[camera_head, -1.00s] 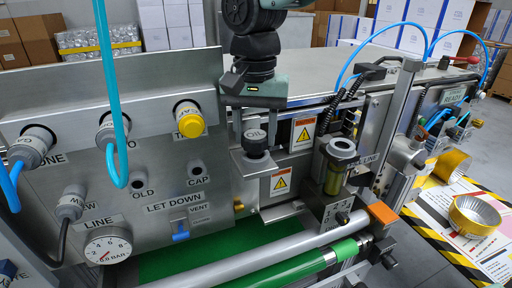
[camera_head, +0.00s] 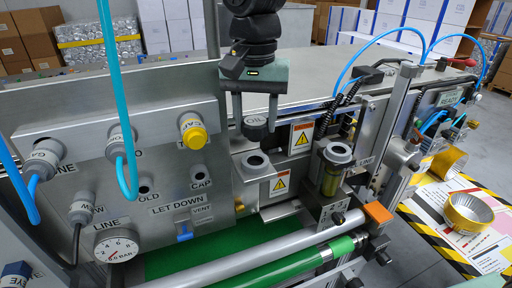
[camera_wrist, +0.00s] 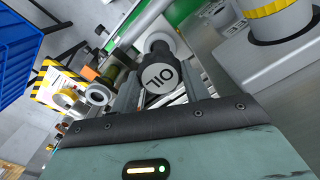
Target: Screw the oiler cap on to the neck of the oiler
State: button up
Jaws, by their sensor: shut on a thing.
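The oiler cap (camera_head: 256,127) is black with a ribbed side and the word OIL on its top. My gripper (camera_head: 255,120) is shut on it and holds it upright above a grey round holder (camera_head: 257,164) with a dark hole. In the wrist view the cap (camera_wrist: 161,77) sits between my two fingers. The oiler (camera_head: 331,182) stands to the right of the cap, with a yellowish bowl and a grey round neck (camera_head: 339,153) that is open at the top. It also shows at the left in the wrist view (camera_wrist: 97,94). The cap is apart from the neck.
A steel panel with knobs, a pressure gauge (camera_head: 116,250) and blue hoses stands to the left. A steel upright (camera_head: 393,115) and black cables (camera_head: 347,97) stand close to the oiler. Green and grey rollers (camera_head: 310,262) run in front. Warning-labelled blocks (camera_head: 301,138) lie behind.

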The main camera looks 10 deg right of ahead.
notch_tip(320, 180, up, 2)
jog(key=shift+r+p, duration=0.15)
jog(key=shift+p, duration=0.4)
jog(key=w+d+f, duration=0.2)
jog(key=d, duration=1.8)
jog(key=shift+w+d+b, duration=0.15)
jog(key=shift+d+b, duration=0.1)
jog(key=shift+b, duration=0.05)
jog(key=shift+f, duration=0.1)
jog(key=shift+f+b, duration=2)
jog(key=shift+f, duration=0.85)
jog(key=shift+f+b, duration=0.4)
jog(key=shift+f, duration=0.85)
jog(key=o, duration=1.2)
jog(key=shift+c, duration=0.2)
jog(key=shift+r, duration=0.1)
notch_tip(320, 180, up, 17)
jog(key=b, duration=0.2)
jog(key=shift+r+b, duration=0.15)
jog(key=shift+b, duration=0.15)
